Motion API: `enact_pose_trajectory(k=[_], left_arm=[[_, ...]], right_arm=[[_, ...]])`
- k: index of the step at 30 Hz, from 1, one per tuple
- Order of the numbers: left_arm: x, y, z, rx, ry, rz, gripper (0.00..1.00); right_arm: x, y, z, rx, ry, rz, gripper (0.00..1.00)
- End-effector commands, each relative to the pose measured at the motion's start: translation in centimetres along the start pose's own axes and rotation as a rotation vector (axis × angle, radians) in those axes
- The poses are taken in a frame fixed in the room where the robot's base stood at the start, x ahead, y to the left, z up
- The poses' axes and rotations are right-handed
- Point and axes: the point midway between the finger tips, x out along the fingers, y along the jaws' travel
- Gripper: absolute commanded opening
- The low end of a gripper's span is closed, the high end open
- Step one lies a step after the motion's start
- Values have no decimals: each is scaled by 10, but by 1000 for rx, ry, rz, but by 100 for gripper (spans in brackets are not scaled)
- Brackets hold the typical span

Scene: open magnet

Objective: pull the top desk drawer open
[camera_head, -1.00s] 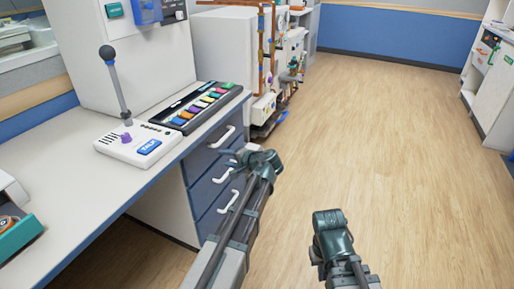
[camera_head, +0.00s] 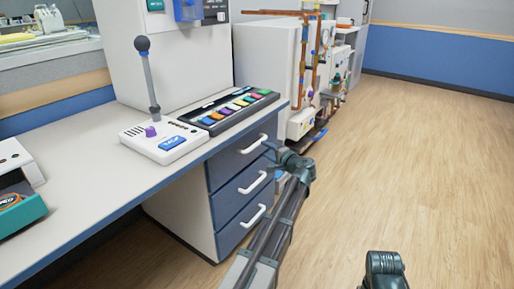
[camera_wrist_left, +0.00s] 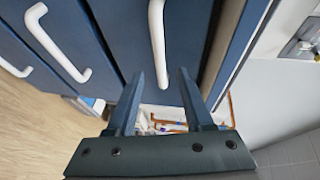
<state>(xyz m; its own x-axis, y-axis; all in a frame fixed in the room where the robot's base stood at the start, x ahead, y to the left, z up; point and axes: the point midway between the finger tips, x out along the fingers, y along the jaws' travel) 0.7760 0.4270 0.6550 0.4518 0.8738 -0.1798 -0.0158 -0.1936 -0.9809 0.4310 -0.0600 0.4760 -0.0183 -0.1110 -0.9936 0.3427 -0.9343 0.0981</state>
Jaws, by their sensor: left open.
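The top drawer (camera_head: 229,161) is dark blue and sits under the desktop, its front flush with the drawers below, so it looks shut. Its white bar handle (camera_head: 253,145) also shows in the left wrist view (camera_wrist_left: 157,38). My left gripper (camera_head: 271,154) is open just in front of the top drawer, close to the right end of the handle. In the left wrist view its two fingers (camera_wrist_left: 161,76) appear on either side of the handle's near end; I cannot tell whether they touch it. My right gripper (camera_head: 385,268) shows only partly at the bottom edge, its jaws not discernible.
Two lower drawers with white handles (camera_head: 254,183) sit beneath. The white desk (camera_head: 75,160) carries a joystick box (camera_head: 163,141) and a panel of coloured keys (camera_head: 228,113). Copper-piped equipment (camera_head: 308,60) stands behind. The wooden floor (camera_head: 430,150) at right is clear.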

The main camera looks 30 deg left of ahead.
Motion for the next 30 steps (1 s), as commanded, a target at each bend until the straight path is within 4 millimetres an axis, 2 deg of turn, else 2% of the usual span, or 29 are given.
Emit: enact_pose_trajectory(k=[1, 3, 12, 18, 26, 27, 30], left_arm=[[14, 2, -2, -1, -2, 0, 52], [28, 2, -1, -1, -3, 0, 52], [70, 1, -1, 0, 0, 1, 52], [80, 0, 0, -1, 0, 1, 52], [80, 0, 0, -1, 1, 1, 52], [80, 0, 0, -1, 1, 1, 50], [80, 0, 0, -1, 1, 1, 32]], right_arm=[[4, 0, 0, 1, 0, 0, 0], [6, -1, 0, 1, 0, 0, 0], [13, -1, -1, 3, 0, 0, 0], [15, -1, -1, 4, 0, 0, 0], [14, -1, -1, 4, 0, 0, 0], [14, -1, -1, 4, 0, 0, 0], [14, -1, -1, 4, 0, 0, 0]])
